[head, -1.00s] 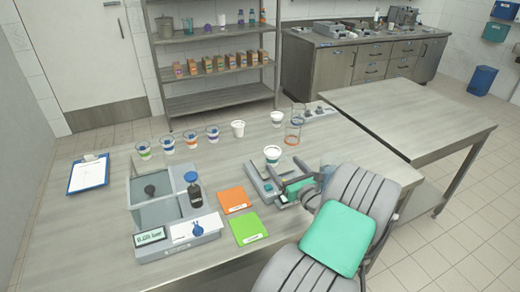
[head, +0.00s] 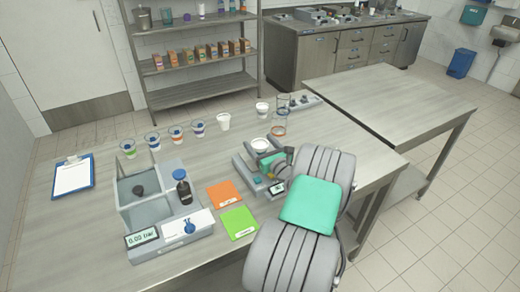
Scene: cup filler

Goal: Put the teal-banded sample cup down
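A white cup (head: 260,145) with a dark lower part stands at the grey bench device right of the middle. In the earlier view its band looks dark teal, so it may be the teal-banded sample cup. My gripper (head: 266,158) is right at its near side, overlapping its lower part in the picture. My arm hides the cup's base, and I cannot tell whether the fingers hold it or whether it rests on the device (head: 243,168). Another white cup with a dark band (head: 262,109) stands farther back.
Several banded clear cups (head: 176,134) and a plain white cup (head: 223,121) stand in a row behind. Orange (head: 224,194) and green (head: 239,223) cards lie in front. The second table (head: 390,90) is clear.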

